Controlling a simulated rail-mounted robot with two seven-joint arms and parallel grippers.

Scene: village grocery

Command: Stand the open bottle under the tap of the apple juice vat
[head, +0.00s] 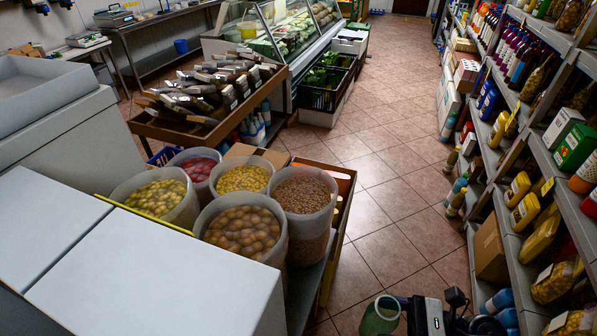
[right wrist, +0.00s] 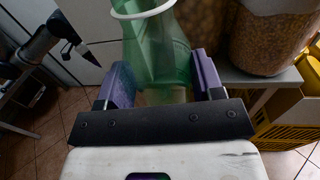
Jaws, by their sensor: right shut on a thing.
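The open bottle is translucent green (head: 380,315) and shows at the bottom edge of the head view, right of centre, beside my right gripper (head: 403,314). In the right wrist view, the bottle (right wrist: 158,50) stands between the two purple fingers of my right gripper (right wrist: 165,80), which is shut on it. A white ring circles its wide upper end. The bottle is held above the tiled floor. No vat or tap can be made out in either view.
Tubs of olives and nuts (head: 305,190) stand on a wooden stand left of the bottle. A shelf with bottles and jars (head: 520,190) runs along the right. White cabinets (head: 150,270) fill the lower left. The tiled aisle (head: 390,180) between is clear.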

